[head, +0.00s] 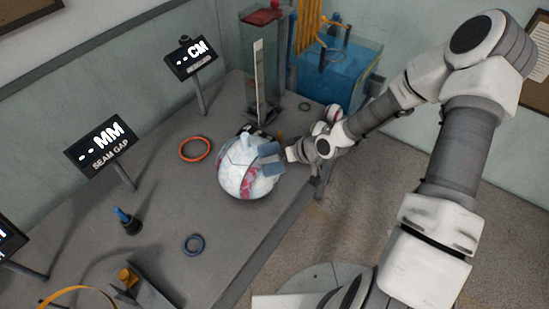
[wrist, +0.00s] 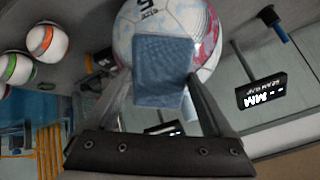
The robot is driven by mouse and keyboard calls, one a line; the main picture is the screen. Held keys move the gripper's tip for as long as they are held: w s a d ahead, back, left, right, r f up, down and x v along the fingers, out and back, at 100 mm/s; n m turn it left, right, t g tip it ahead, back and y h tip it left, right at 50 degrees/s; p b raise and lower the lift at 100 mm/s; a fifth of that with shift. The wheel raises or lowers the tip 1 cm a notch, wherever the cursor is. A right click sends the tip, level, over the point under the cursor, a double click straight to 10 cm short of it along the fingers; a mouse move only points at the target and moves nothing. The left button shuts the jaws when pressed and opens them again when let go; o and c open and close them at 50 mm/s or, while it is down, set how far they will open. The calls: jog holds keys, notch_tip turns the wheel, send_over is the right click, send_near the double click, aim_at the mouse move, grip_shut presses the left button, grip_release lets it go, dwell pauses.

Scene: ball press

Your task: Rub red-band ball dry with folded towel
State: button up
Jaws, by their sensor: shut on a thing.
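The red-band ball (head: 236,182) is large and white, with red-pink band patches and pale blue patches. It rests on the grey table near its right edge. My gripper (head: 278,160) comes in from the right, shut on the folded blue towel (head: 269,150). In the wrist view, the towel (wrist: 163,72) sits between my fingers (wrist: 158,92) and covers part of the ball (wrist: 202,22). The towel appears to be against the ball, though exact contact is hard to tell. The ball's far side and underside are hidden.
Two banded balls, one orange (wrist: 47,42) and one green (wrist: 16,69), show in the wrist view. A blue water tank (head: 340,75) stands behind.

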jog(key=shift+s+a+b, duration=0.25)
jog(key=shift+s+b, duration=0.05)
jog(key=shift+b, duration=0.05)
jog(key=shift+s+a+b, duration=0.45)
jog(key=shift+s+a, duration=0.2)
jog(key=shift+s, duration=0.15)
jog(key=shift+w+d+p, duration=0.9)
jog(key=shift+w+d, duration=0.05)
jog(key=shift+w, duration=0.25)
jog(key=shift+s+a+b, duration=0.8)
jog(key=shift+s+a, duration=0.1)
jog(key=shift+s, duration=0.3)
jog(key=shift+w+d+p, duration=0.85)
jog(key=shift+w+d, duration=0.05)
jog(key=shift+w, duration=0.3)
jog(key=shift+s+a+b, duration=0.75)
jog(key=shift+s+a, duration=0.15)
jog(key=shift+s, duration=0.3)
jog(key=shift+w, duration=0.1)
